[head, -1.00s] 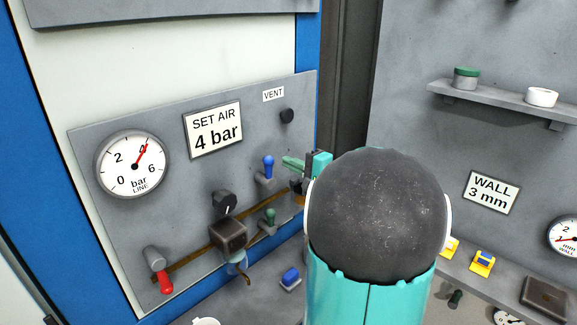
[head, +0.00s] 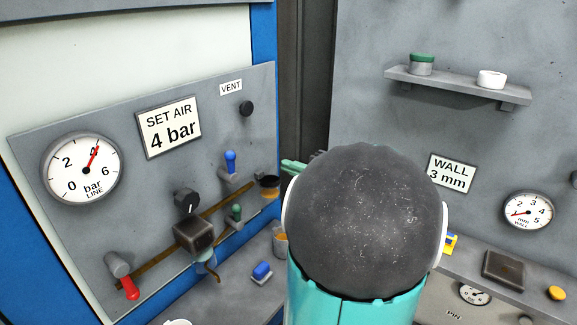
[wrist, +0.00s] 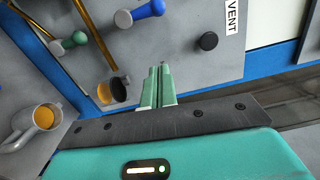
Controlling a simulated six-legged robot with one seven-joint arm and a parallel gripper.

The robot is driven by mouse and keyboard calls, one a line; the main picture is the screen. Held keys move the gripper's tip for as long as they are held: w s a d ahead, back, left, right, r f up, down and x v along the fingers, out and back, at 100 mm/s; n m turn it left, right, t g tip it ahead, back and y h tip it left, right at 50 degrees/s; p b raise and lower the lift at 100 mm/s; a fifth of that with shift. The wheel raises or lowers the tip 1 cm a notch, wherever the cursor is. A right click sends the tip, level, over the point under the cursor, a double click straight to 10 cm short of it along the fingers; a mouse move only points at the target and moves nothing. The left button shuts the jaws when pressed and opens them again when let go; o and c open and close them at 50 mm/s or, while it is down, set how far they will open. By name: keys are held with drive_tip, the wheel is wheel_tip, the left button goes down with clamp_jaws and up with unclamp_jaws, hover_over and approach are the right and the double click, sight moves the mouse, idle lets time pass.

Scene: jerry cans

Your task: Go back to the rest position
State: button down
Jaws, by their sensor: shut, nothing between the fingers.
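My gripper (wrist: 157,86) is shut with nothing in it; its two pale green fingers lie side by side in the wrist view. In the head view only a green fingertip (head: 292,166) shows, left of my dark arm joint, which hides the rest. The fingers are clear of the air panel (head: 60,235) and point toward it. The blue lever (head: 230,160) is on the panel to their left. In the wrist view the blue lever (wrist: 148,9) is above the fingertips.
The line gauge (head: 82,170) reads about 4 bar. A red lever (head: 128,287), black knob (head: 187,200) and green lever (head: 236,213) stick out of the panel. A cup with orange contents (wrist: 40,122) stands low left in the wrist view. A shelf (head: 457,86) is at the right.

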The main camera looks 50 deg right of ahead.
drive_tip(key=shift+a, duration=0.1)
idle(0.3)
drive_tip(key=w+a+f+n+g+y, duration=0.1)
drive_tip(key=w+a+n+g+y, duration=0.2)
drive_tip(key=a, duration=0.7)
drive_tip(key=w+a+f+n+g+y, duration=0.1)
drive_tip(key=a+n+g+y, duration=0.25)
drive_tip(key=a, duration=0.65)
drive_tip(key=s+a+f+n+g+h, duration=0.2)
drive_tip(key=s+a+n+g+h, duration=0.1)
drive_tip(key=a, duration=0.5)
drive_tip(key=s+a+f+n+g+h, duration=0.2)
drive_tip(key=s+a+n+g+h, duration=0.1)
drive_tip(key=s+a+n+h, duration=0.2)
drive_tip(key=shift+s+a+f+n, duration=0.2)
drive_tip(key=shift+s+a+n, duration=0.95)
drive_tip(key=shift+a+n, duration=0.5)
drive_tip(key=shift+d, duration=0.1)
